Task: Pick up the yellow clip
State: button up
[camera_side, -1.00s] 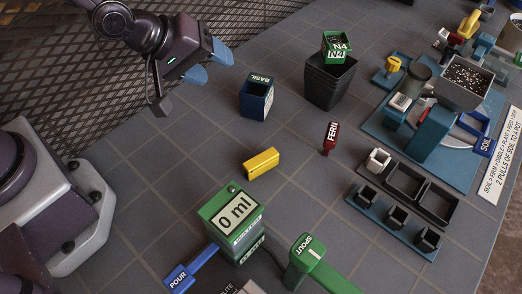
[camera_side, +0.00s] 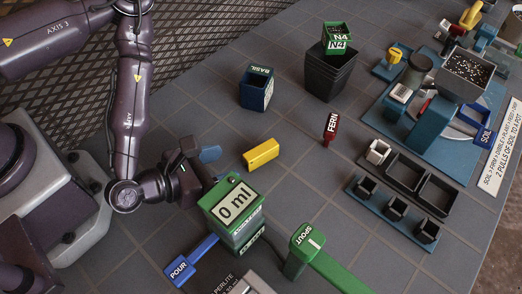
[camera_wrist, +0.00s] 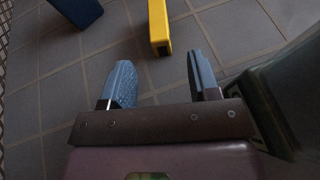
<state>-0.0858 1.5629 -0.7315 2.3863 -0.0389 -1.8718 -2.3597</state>
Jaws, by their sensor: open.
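The yellow clip (camera_side: 260,155) lies on the grey tiled table, in the middle of the side view. In the wrist view the yellow clip (camera_wrist: 159,28) is at the top, beyond my fingertips and roughly in line with the gap between them. My gripper (camera_side: 212,160) is low over the table, left of the clip and apart from it. In the wrist view my gripper (camera_wrist: 160,80) shows two blue fingers spread wide with nothing between them. In the side view one blue finger shows clearly; the other is largely hidden.
The green 0 ml dispenser (camera_side: 236,212) with a blue POUR lever (camera_side: 192,258) stands close beside my gripper. The blue BASIL box (camera_side: 256,91), black pots (camera_side: 329,78) and red FERN marker (camera_side: 331,127) stand beyond the clip. Bare table surrounds the clip.

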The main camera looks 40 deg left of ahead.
aim_at(245, 159)
jog(key=x, duration=0.7)
jog(key=shift+w, duration=0.15)
jog(key=c, duration=1)
